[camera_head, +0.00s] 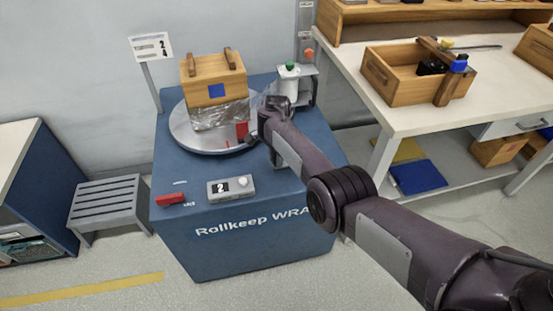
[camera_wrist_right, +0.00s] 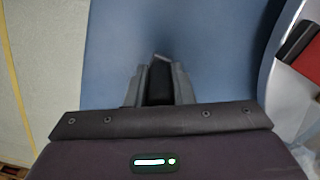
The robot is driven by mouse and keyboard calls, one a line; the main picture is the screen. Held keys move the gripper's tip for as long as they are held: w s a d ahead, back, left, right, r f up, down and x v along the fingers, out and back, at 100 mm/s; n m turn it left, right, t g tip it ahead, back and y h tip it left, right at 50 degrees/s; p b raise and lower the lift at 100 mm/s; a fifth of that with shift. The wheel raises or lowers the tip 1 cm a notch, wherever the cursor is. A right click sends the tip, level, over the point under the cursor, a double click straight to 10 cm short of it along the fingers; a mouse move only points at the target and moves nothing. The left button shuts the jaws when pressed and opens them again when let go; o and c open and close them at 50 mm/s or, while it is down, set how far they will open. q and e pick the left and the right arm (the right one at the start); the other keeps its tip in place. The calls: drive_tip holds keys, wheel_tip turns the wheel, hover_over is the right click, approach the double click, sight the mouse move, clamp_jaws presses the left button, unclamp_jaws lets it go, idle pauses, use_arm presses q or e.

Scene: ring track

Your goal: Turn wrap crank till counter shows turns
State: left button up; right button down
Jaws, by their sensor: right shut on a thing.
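The blue wrap machine (camera_head: 190,240) carries a round grey turntable (camera_head: 188,138). A wooden crate (camera_head: 212,82) with a blue square stands on it, its lower part in clear film (camera_head: 220,115). The counter box (camera_head: 231,188) on the machine's top shows 2. My right gripper (camera_head: 262,136) is at the turntable's right side. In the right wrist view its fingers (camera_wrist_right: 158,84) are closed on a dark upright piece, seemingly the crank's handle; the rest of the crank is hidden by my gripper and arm. My left gripper is not in view.
A sign (camera_head: 151,48) with figures stands behind the machine. A red block (camera_head: 170,199) lies left of the counter. A film post (camera_head: 288,85) rises behind my gripper. A workbench (camera_head: 400,118) with a wooden tray (camera_head: 395,88) stands right; a grey stool (camera_head: 105,200) stands left.

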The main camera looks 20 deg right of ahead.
drive_tip(key=shift+a, duration=0.1)
drive_tip(key=c, duration=1.3)
unclamp_jaws()
drive_tip(key=shift+o, duration=0.2)
drive_tip(key=shift+r, duration=0.25)
wheel_tip(320, 180, up, 6)
drive_tip(key=shift+r+p, duration=0.15)
drive_tip(key=shift+p, duration=1.1)
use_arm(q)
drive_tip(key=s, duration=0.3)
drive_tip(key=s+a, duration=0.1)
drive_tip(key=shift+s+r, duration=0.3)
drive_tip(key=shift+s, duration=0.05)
use_arm(e)
drive_tip(key=shift+r, duration=0.45)
drive_tip(key=shift+s+f, duration=0.1)
drive_tip(key=shift+s, duration=0.05)
